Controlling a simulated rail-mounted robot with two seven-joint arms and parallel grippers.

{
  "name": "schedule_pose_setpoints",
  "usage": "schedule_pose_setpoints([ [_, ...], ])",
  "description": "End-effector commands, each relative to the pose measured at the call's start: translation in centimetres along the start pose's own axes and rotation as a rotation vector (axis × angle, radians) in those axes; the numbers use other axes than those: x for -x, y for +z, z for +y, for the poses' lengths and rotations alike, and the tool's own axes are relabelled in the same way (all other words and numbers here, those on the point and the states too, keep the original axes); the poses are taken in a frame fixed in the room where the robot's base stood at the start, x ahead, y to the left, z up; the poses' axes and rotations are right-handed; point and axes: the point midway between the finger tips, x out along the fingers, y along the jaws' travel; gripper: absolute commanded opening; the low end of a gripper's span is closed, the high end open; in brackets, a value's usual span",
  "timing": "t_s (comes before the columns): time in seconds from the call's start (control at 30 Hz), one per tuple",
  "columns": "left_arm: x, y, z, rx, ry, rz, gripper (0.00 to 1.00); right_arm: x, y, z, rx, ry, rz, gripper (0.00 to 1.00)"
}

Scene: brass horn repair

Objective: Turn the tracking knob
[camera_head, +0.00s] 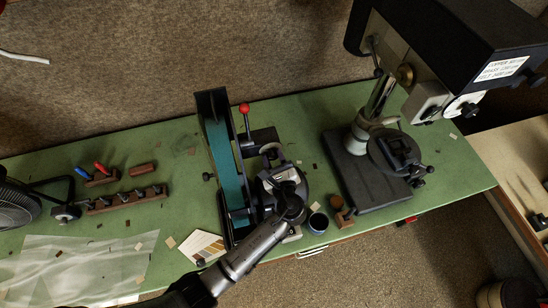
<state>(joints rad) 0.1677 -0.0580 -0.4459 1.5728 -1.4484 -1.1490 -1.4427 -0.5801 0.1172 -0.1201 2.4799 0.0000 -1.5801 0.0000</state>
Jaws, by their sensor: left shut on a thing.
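The belt grinder (218,150) stands upright in the middle of the green bench, with a teal belt and a red-ball lever (244,108). My left arm comes in from the bottom, and its gripper (268,188) is at the grinder's right side, low by its frame. The gripper is shut on what seems to be the tracking knob. My wrist and hand hide the fingertips and the held part. A small black knob (207,177) sticks out on the grinder's left side, apart from the gripper. My right gripper is not in view.
A drill press (368,185) stands to the right on a dark base. A dark blue round container (318,222) sits right of my wrist. A wooden tool rack (125,198), a fan (16,205) and a clear sheet (75,265) lie left.

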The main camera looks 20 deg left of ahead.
Motion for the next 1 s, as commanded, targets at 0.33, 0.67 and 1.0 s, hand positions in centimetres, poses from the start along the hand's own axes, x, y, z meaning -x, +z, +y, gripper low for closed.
schedule_pose_setpoints([
  [0.33,0.0,0.1,0.0,0.000,0.000,-0.001,0.61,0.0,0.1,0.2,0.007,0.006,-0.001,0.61],
  [0.67,0.9,-0.1,0.0,0.000,0.000,0.002,0.61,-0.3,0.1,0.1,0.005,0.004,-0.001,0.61],
  [1.0,7.2,-0.3,0.1,0.001,-0.001,0.003,0.61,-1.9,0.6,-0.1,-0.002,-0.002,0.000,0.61],
])
